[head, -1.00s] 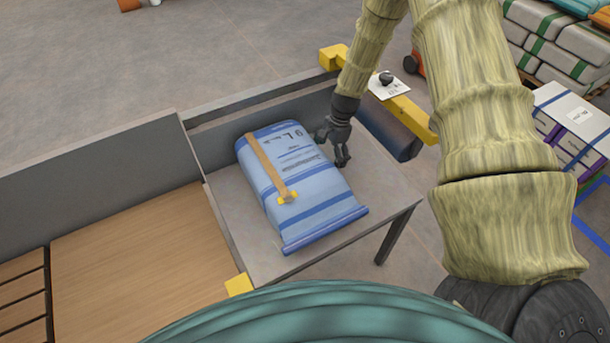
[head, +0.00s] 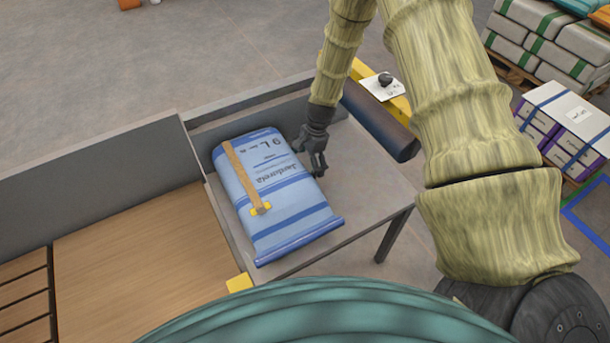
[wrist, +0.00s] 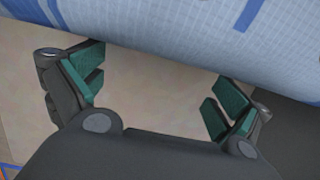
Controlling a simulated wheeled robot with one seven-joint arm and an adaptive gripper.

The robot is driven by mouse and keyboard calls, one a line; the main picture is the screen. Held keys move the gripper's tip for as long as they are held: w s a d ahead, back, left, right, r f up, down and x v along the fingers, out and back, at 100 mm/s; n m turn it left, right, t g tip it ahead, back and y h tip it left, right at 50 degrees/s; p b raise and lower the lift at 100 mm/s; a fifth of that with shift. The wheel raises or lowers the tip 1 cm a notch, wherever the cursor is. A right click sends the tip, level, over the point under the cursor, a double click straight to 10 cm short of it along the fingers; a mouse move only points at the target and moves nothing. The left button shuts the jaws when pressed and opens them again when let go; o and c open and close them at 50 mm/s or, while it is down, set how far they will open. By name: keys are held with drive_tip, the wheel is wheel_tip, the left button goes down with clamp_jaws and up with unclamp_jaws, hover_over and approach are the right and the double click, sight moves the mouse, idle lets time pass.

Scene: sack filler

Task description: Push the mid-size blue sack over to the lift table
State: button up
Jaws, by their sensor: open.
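The blue sack (head: 272,190) lies flat on a grey table (head: 365,185), with a tan strap across it and darker blue bands. My gripper (head: 316,168) is at the sack's right side, low beside it, touching or nearly so. In the wrist view my gripper (wrist: 155,98) is open, its green-padded fingers apart with nothing between them, and the sack's side (wrist: 190,35) runs across the top just beyond the fingertips. A wooden-topped surface (head: 140,260), which may be the lift table, adjoins the grey table on the left.
Grey side walls (head: 100,160) run behind both surfaces. A dark roller (head: 380,120) and a yellow rail with a control card (head: 383,86) stand at the back right. Boxes (head: 568,125) and stacked sacks (head: 550,40) are farther right.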

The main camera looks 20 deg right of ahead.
sight(299, 166)
drive_tip(key=shift+s+a, duration=0.1)
drive_tip(key=shift+a, duration=1.4)
drive_tip(key=shift+s+a+p, duration=0.15)
drive_tip(key=shift+a+p, duration=0.25)
drive_tip(key=shift+a, duration=1.9)
drive_tip(key=shift+s+a+p, duration=0.2)
drive_tip(key=shift+a+p, duration=0.15)
drive_tip(key=shift+a, duration=2)
drive_tip(key=shift+s+a+p, duration=0.15)
drive_tip(key=shift+a+p, duration=0.25)
drive_tip(key=shift+a, duration=2)
drive_tip(key=shift+s+a+p, duration=0.2)
drive_tip(key=shift+a+p, duration=0.1)
drive_tip(key=shift+a, duration=2)
drive_tip(key=shift+s+a+p, duration=0.15)
drive_tip(key=shift+a+p, duration=0.15)
drive_tip(key=shift+a, duration=2)
drive_tip(key=shift+s+a+p, duration=0.2)
drive_tip(key=shift+a+p, duration=0.1)
drive_tip(key=shift+a, duration=2)
drive_tip(key=shift+s+a+p, duration=0.2)
drive_tip(key=shift+a+p, duration=0.1)
drive_tip(key=shift+a, duration=2)
drive_tip(key=shift+s+a+p, duration=0.15)
drive_tip(key=shift+a+p, duration=0.1)
drive_tip(key=shift+a, duration=2.1)
drive_tip(key=shift+s+a+p, duration=0.2)
drive_tip(key=shift+a+p, duration=0.1)
drive_tip(key=shift+a, duration=2)
